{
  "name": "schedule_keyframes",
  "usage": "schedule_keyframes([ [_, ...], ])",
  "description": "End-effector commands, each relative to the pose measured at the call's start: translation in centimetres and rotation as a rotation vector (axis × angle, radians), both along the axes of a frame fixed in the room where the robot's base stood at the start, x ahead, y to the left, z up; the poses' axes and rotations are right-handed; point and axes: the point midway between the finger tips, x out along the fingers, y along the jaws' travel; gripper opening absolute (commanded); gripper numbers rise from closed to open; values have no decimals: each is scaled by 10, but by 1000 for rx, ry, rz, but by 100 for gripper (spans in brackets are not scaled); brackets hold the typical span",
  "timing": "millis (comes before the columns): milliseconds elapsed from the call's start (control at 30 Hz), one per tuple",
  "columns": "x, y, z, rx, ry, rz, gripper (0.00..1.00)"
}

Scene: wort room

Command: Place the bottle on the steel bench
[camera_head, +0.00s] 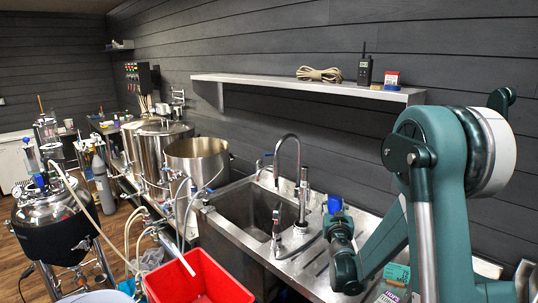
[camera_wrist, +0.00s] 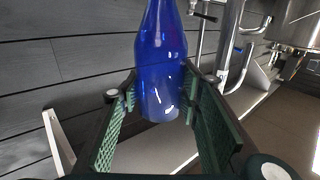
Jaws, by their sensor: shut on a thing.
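The blue bottle (camera_wrist: 162,62) is between the green-padded fingers of my gripper (camera_wrist: 160,105) in the wrist view. The fingers are shut on its lower part, and its base faces the camera. In the head view only a small blue piece of the bottle (camera_head: 335,203) shows above my gripper (camera_head: 338,222); the rest is hidden behind my gripper. The steel bench (camera_head: 313,268) with a sink (camera_head: 250,212) runs along the wall in the head view. My gripper and the bottle appear over its right part; the gap below them cannot be told.
A tall tap (camera_head: 287,150) and a second spout (camera_head: 303,190) stand at the sink. A shelf (camera_head: 300,88) carries rope and a radio. A red bin (camera_head: 190,278) is in front. A teal box (camera_head: 397,272) lies near my arm. Steel kettles (camera_head: 160,145) stand left.

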Motion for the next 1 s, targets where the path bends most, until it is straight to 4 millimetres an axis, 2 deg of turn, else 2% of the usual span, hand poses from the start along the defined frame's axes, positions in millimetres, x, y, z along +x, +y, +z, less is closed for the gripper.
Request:
schedule_keyframes([
  [233,-2,-1,-19,0,0,64,16],
  [567,-3,-1,-24,0,0,87,16],
  [1000,-7,-4,-41,0,0,128,16],
])
